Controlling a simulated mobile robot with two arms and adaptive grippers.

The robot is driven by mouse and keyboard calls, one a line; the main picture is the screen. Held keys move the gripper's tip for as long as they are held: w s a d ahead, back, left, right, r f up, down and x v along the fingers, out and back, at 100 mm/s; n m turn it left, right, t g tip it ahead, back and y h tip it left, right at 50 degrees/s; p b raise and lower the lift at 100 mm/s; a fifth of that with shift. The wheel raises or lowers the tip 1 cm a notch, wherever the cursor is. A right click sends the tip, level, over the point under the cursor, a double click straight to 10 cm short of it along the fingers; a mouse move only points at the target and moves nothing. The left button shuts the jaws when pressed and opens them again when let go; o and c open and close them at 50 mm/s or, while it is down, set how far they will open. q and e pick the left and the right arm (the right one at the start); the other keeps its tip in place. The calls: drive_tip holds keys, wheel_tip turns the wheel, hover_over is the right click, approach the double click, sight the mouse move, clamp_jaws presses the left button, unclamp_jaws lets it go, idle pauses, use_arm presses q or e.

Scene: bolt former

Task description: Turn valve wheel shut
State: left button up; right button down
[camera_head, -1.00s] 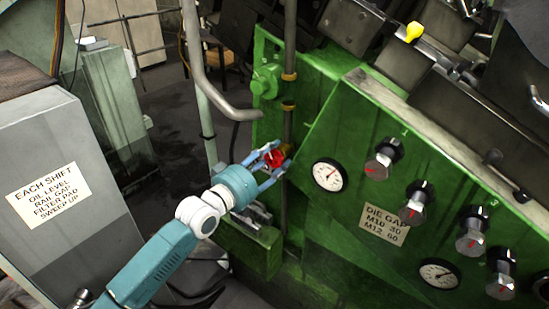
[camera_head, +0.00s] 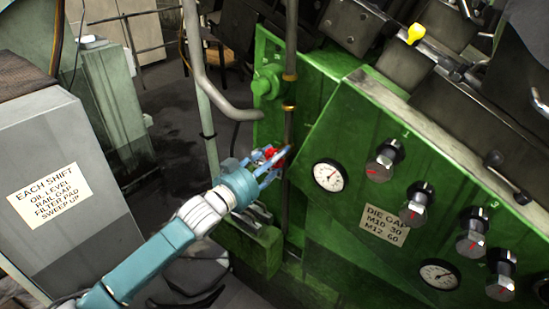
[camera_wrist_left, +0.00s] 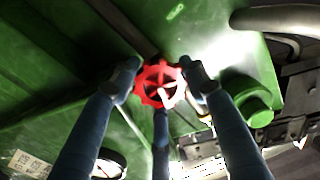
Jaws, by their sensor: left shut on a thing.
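The red valve wheel (camera_head: 270,153) sits on a vertical pipe beside the green machine. It is partly hidden by my fingers in the head view. In the left wrist view, the wheel (camera_wrist_left: 158,84) shows its lobed rim facing me. My left gripper (camera_head: 272,160) has its blue fingers around the wheel's rim, shut on it. In the left wrist view, fingers of my left gripper (camera_wrist_left: 160,88) stand at the wheel's left, right and lower sides. My right gripper is not in view.
The green panel (camera_head: 350,225) with a gauge (camera_head: 329,175) and several knobs lies close to the right of the wheel. A bent grey pipe (camera_head: 205,85) stands to the upper left. A grey cabinet (camera_head: 95,220) with a sign is at the left.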

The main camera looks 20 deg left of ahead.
use_arm(q)
drive_tip(key=shift+w+r+m, duration=0.1)
drive_tip(key=shift+r+m, duration=0.6)
drive_tip(key=o, duration=1.1)
drive_tip(key=shift+o, duration=0.3)
drive_tip(key=shift+f, duration=0.15)
drive_tip(key=shift+f, duration=0.15)
drive_tip(key=shift+s, duration=0.2)
drive_tip(key=v, duration=1.1)
drive_tip(key=shift+s+a, duration=0.15)
drive_tip(key=shift+s, duration=0.2)
